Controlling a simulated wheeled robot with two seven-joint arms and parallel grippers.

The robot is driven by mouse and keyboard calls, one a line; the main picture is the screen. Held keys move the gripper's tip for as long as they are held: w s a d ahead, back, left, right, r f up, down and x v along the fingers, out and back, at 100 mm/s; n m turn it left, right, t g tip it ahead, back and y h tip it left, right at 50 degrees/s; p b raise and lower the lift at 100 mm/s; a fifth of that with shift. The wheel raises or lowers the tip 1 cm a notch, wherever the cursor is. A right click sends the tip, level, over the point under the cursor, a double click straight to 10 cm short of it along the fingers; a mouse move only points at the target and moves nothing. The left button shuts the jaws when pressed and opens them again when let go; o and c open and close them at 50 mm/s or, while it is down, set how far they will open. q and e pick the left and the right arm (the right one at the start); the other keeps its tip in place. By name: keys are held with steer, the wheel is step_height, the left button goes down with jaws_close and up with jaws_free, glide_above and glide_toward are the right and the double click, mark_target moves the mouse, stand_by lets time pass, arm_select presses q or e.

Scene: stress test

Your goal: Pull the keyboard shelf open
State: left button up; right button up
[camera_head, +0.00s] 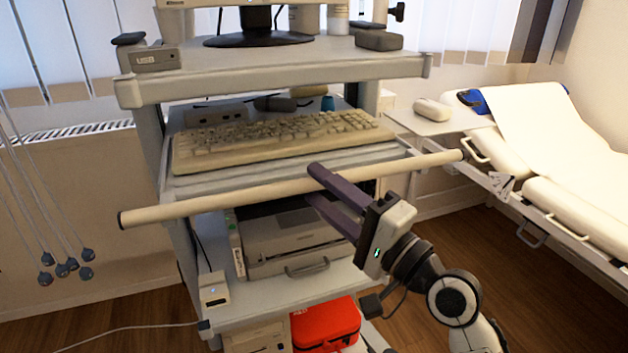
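The keyboard shelf (288,172) is a grey tray in the middle of a medical cart, below the top shelf. A beige keyboard (270,140) lies on it. A long cream handle bar (230,198) runs along its front. My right gripper (312,183) reaches in from the lower right with dark purple fingers. One finger passes over the bar and the other shows below it, partly hidden by the bar. The fingers are apart, with the bar between them; whether they touch it is unclear. My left gripper is not in view.
The cart's top shelf (270,85) overhangs the back of the keyboard. A printer (290,240) stands below the keyboard shelf, above a red case (325,325). A bed (570,150) stands at the right. Cables hang at the left. Floor is free at the lower right.

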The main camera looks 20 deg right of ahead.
steer(key=shift+x, duration=1.1)
jaws_close()
